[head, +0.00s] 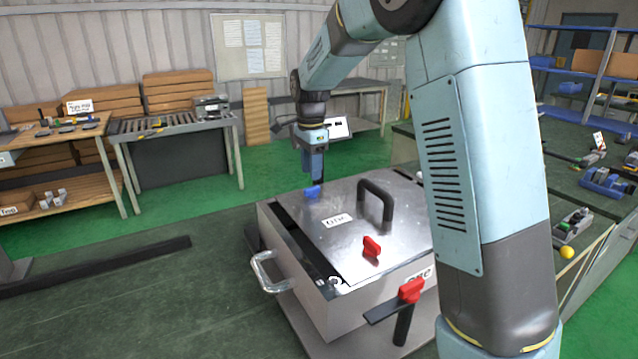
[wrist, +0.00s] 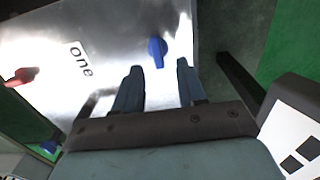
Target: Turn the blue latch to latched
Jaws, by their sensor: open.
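The blue latch (head: 312,191) sits on the far left corner of the metal box lid (head: 345,255). In the wrist view the blue latch (wrist: 157,50) has a round head and a narrow tail pointing toward my gripper. My gripper (head: 314,182) hangs over that corner, pointing down. In the wrist view my gripper (wrist: 160,70) has its two fingers apart, with the latch's tail lying between or just beyond the fingertips. I cannot tell whether either finger touches it.
A red latch (head: 371,247) and a black handle (head: 375,200) stand on the lid. A red-handled lever (head: 411,291) is at the box's front right, and a grey handle (head: 270,272) on its left side. The green floor left of the box is mostly clear.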

